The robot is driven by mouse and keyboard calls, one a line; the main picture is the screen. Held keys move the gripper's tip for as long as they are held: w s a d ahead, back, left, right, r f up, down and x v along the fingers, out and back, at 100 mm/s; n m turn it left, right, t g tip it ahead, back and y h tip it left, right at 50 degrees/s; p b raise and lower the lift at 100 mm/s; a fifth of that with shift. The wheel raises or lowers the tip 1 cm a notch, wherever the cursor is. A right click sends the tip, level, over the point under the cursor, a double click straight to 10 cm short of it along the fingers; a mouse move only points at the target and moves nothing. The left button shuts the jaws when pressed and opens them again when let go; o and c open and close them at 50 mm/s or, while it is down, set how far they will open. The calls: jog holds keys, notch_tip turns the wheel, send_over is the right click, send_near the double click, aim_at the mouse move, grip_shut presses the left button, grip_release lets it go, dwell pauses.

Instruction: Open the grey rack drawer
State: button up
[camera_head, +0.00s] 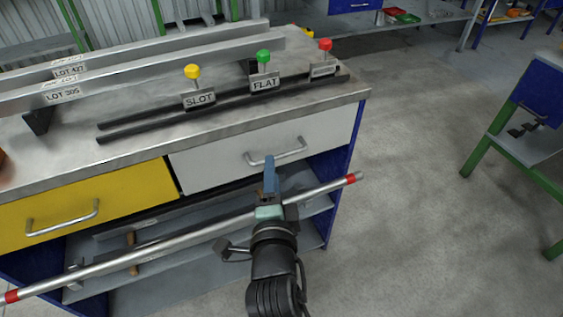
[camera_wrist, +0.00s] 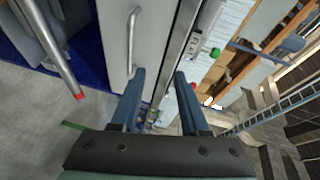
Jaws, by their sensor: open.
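The grey drawer (camera_head: 215,165) is the right-hand front under the bench top and looks shut, about flush with the yellow drawer. My gripper (camera_head: 269,163) is just in front of the drawer, close to the handle in the head view. In the wrist view my gripper (camera_wrist: 160,74) has its two blue fingers apart with nothing between them. There the handle (camera_wrist: 131,42) lies ahead of the left finger, outside the gap, on the pale drawer front (camera_wrist: 155,45).
A long metal rail with red ends (camera_head: 200,234) crosses in front of the cabinet, behind my wrist. The yellow drawer (camera_head: 100,205) is at left. Lot-labelled bars (camera_head: 150,75) and SLOT and FLAT signs stand on the bench (camera_head: 70,165). Open floor (camera_head: 420,230) lies right.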

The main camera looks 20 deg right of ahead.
jog(key=m, duration=0.1)
send_near(280, 158)
jog(key=s, duration=0.2)
jog(key=shift+g, duration=0.3)
jog(key=x, duration=0.8)
jog(key=b+x, duration=0.1)
jog(key=x, duration=0.3)
jog(key=shift+w+a+r, duration=0.25)
jog(key=shift+w+r, duration=0.05)
jog(key=shift+w, duration=0.25)
jog(key=shift+c, duration=0.3)
grip_shut()
